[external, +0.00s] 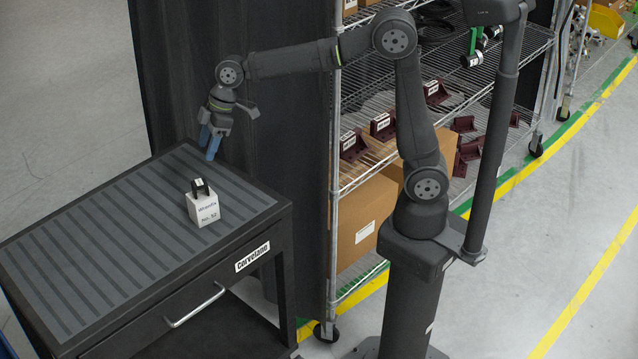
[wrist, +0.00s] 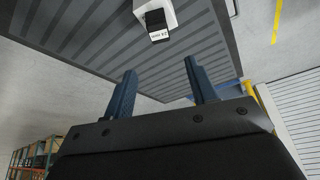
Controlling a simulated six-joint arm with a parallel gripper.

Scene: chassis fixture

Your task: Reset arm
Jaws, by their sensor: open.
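My gripper (external: 209,143) has two blue fingers and hangs above the back part of the cart top in the external view. It is open, with nothing between the fingers; it also shows in the wrist view (wrist: 160,92) with the fingers spread apart. A white block (external: 204,209) with printed labels and a black piece on top (external: 200,187) stands on the ribbed grey cart top (external: 110,235). The block is apart from my gripper, nearer the front right edge. In the wrist view the black piece (wrist: 155,24) shows at the top edge and the white block is partly cut off.
The cart has a drawer with a handle (external: 196,305) on its front. A dark panel (external: 240,130) stands behind the cart. A wire shelf (external: 460,85) with cardboard boxes (external: 362,222) and several dark red brackets (external: 382,126) stands behind my arm. Most of the cart top is clear.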

